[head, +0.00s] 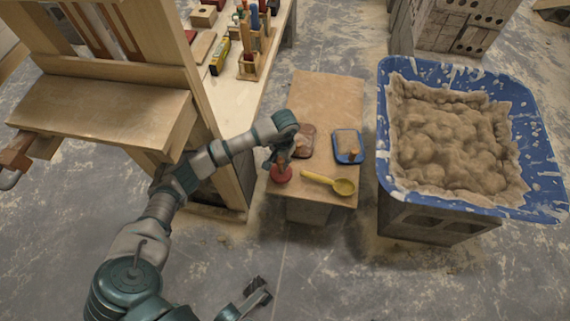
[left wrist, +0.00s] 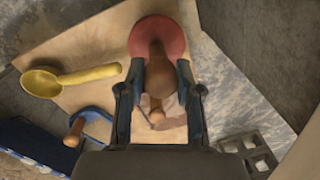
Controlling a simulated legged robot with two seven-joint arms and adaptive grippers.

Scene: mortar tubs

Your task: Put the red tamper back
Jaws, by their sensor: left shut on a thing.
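The red tamper (head: 281,175) has a round red head and a wooden handle. My left gripper (head: 280,157) is shut on its handle, with the red head below, over the near left part of the small wooden-topped stand (head: 325,90). I cannot tell whether the head touches the top. In the left wrist view the red head (left wrist: 158,33) shows beyond the fingers, and the handle lies between them. My right gripper (head: 260,290) shows at the bottom of the head view, with its fingers apart and nothing between them.
A yellow scoop (head: 330,183), a blue-edged float (head: 347,147) and a brown float (head: 304,142) lie on the stand close to the tamper. A blue tub (head: 545,170) of mortar stands right. A workbench (head: 235,95) with tools and a rack (head: 253,62) stands left.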

